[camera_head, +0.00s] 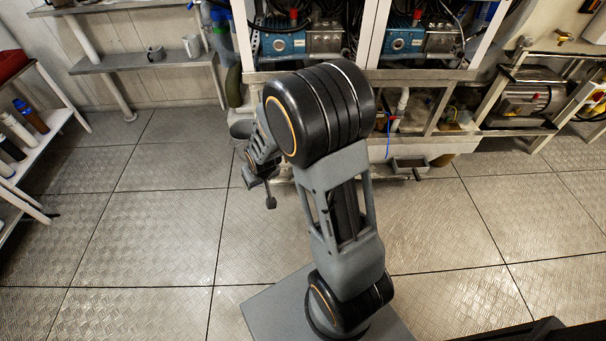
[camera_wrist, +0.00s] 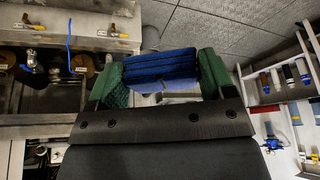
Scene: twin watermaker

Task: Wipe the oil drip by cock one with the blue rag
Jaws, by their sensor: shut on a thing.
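The blue rag (camera_wrist: 160,66) is a folded dark-blue bundle in the wrist view, with a lighter blue part below it. My gripper (camera_wrist: 161,78) is shut on it, with a green finger pad at each side. Small brass cocks (camera_wrist: 117,31) with white tags sit on a metal ledge left of the rag; the tag numbers are too small to read, so I cannot tell which is cock one. In the head view my gripper end (camera_head: 262,172) is partly hidden by my arm, low before the machine frame, and the rag does not show. I cannot make out an oil drip.
A blue cord (camera_wrist: 69,45) hangs by the cocks. Blue pumps (camera_head: 284,42) sit in the white frame, with a grey motor (camera_head: 530,98) at right. A white bottle shelf (camera_head: 45,120) stands at left. The plate floor (camera_head: 150,230) is clear.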

